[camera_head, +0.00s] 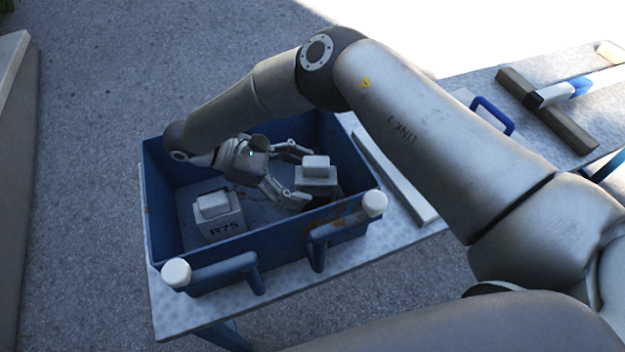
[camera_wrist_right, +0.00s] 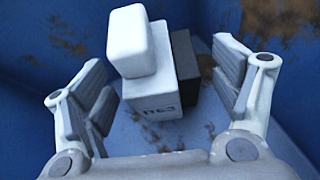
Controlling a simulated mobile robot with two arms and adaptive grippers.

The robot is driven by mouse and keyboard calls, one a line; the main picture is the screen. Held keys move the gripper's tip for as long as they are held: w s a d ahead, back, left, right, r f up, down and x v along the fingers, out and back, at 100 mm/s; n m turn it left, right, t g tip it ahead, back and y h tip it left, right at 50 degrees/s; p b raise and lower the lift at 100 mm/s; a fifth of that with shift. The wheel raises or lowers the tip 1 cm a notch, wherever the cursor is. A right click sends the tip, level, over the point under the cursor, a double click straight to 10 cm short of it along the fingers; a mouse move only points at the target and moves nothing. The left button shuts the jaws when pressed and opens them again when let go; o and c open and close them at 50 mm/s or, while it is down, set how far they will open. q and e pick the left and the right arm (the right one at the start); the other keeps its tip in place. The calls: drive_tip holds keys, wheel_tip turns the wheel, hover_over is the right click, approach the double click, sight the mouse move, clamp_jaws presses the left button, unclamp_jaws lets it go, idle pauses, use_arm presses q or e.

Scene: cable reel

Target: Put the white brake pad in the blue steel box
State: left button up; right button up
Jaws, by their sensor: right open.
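The blue steel box (camera_head: 287,243) stands on the table and is open at the top. Inside it, near its right side, sits a white block (camera_head: 316,172) with a smaller raised block on top; it looks like the white brake pad. My right gripper (camera_head: 303,178) reaches down into the box, its fingers open on either side of this block. In the right wrist view the white block (camera_wrist_right: 150,95), with dark lettering on its face, stands between the spread fingers, with gaps visible at both sides. My left gripper is not in view.
A similar pale block marked R75 (camera_head: 219,220) sits in the box's left part. A dark block (camera_wrist_right: 184,53) shows behind the white block in the wrist view. A pale bar (camera_head: 395,180) lies beside the box. A dark beam (camera_head: 547,110) lies further right on the table.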

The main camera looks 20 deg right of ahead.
drive_tip(key=shift+v, duration=2)
